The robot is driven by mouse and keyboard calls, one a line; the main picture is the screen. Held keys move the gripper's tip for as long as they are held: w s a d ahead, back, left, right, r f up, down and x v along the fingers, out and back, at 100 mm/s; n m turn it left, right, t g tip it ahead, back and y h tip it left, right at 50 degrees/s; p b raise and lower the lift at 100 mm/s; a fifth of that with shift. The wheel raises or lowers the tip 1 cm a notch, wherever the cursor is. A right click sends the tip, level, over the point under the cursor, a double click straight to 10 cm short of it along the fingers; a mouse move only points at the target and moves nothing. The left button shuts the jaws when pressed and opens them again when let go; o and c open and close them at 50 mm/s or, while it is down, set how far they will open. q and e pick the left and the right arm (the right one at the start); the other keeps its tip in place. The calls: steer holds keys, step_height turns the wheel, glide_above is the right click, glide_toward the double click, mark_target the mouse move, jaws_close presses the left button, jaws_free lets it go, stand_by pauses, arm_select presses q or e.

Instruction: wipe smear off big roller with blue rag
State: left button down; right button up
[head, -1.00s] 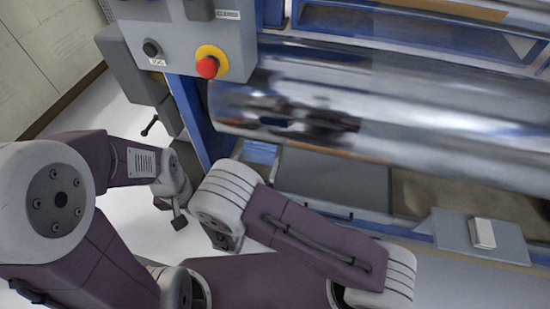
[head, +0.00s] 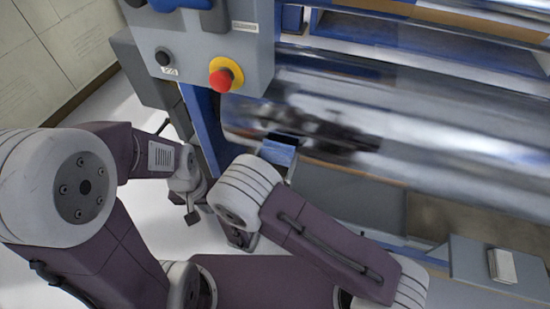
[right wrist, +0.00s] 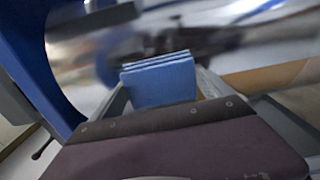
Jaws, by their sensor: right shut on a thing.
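The big roller (head: 430,120) is a shiny metal cylinder across the upper right of the head view; it also fills the top of the right wrist view (right wrist: 255,55). A dark blurred patch (head: 325,132) shows on its left part; I cannot tell smear from reflection. The folded blue rag (head: 278,152) is at the roller's lower left edge; contact is unclear. In the right wrist view the rag (right wrist: 160,82) stands up from my right gripper (right wrist: 165,108), which is shut on it. My left gripper (head: 192,208) hangs low at left, away from the roller; its jaw state is unclear.
A grey control box with a red button on a yellow ring (head: 224,76) stands just left of the roller. A blue frame post (head: 207,130) is below it. A grey box with a light switch plate (head: 502,265) is at lower right.

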mark_target(289, 161)
steer(key=shift+s+r, duration=0.1)
steer(key=shift+s, duration=0.05)
steer(key=shift+x, duration=1.2)
steer(key=shift+s+d+p, duration=0.15)
steer(key=shift+s+d, duration=0.05)
steer(key=shift+d, duration=0.45)
steer(key=shift+s+d+p, duration=0.15)
steer(key=shift+s+d, duration=0.1)
steer(key=shift+d, duration=0.35)
steer(key=shift+s+d+p, duration=0.15)
steer(key=shift+s+d, duration=0.05)
steer(key=shift+d, duration=0.45)
steer(key=shift+w, duration=0.15)
steer(key=shift+w+a, duration=0.3)
steer(key=shift+a, duration=0.65)
steer(key=shift+w+a, duration=0.25)
steer(key=shift+a, duration=0.7)
